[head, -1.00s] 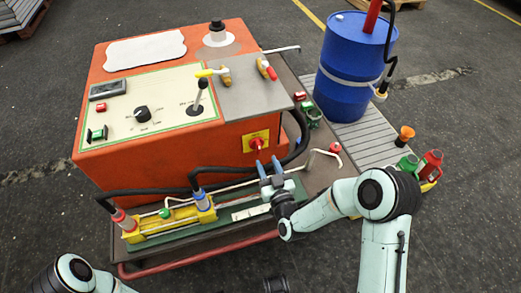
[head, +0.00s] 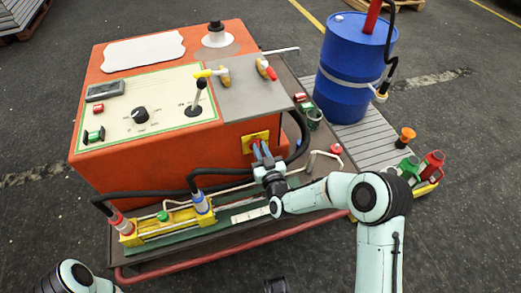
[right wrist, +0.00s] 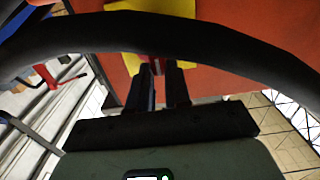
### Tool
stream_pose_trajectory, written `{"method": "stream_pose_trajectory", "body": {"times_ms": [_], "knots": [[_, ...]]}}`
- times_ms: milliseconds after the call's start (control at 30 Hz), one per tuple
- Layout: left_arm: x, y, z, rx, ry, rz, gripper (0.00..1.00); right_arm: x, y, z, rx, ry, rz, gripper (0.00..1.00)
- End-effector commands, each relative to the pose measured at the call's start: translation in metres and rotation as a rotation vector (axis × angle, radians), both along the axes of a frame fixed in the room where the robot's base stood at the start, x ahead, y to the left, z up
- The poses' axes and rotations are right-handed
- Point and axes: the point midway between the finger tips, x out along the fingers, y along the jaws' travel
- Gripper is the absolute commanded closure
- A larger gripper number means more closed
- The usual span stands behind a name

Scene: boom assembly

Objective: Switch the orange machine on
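The orange machine (head: 175,165) stands on a dark cart in the head view. On its front face is a yellow plate (head: 248,142), which also shows in the right wrist view (right wrist: 180,8). The plate carries a red rotary knob (right wrist: 157,66), mostly hidden behind my fingers. My right gripper (head: 262,148) is at the plate with its fingertips at the knob. In the right wrist view its two fingers (right wrist: 160,75) stand apart, with red showing between their tips. I cannot tell whether they touch the knob.
A black hose (head: 300,145) arches close over my right gripper and crosses the right wrist view. A yellow cylinder (head: 165,222) with hose fittings lies in front.

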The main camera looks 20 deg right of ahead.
Motion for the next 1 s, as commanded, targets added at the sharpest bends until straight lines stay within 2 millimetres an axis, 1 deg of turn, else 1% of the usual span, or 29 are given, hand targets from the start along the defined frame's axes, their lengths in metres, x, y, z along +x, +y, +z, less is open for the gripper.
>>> {"method": "stream_pose_trajectory", "body": {"times_ms": [267,467,667,1000], "knots": [[-0.001,0.0,-0.001,-0.001,0.003,0.0,0.57,0.0,-0.001,-0.001,0.023,0.002,0.0,1.0],[-0.007,0.001,-0.005,-0.001,0.023,0.002,0.57,0.0,-0.003,-0.001,0.112,0.004,0.0,1.0],[-0.017,0.002,-0.011,-0.005,0.057,0.005,0.57,0.0,-0.008,-0.003,0.27,0.01,-0.001,1.0],[-0.035,0.004,-0.021,-0.008,0.116,0.011,0.57,0.0,-0.015,-0.007,0.594,0.024,-0.001,1.0]]}}
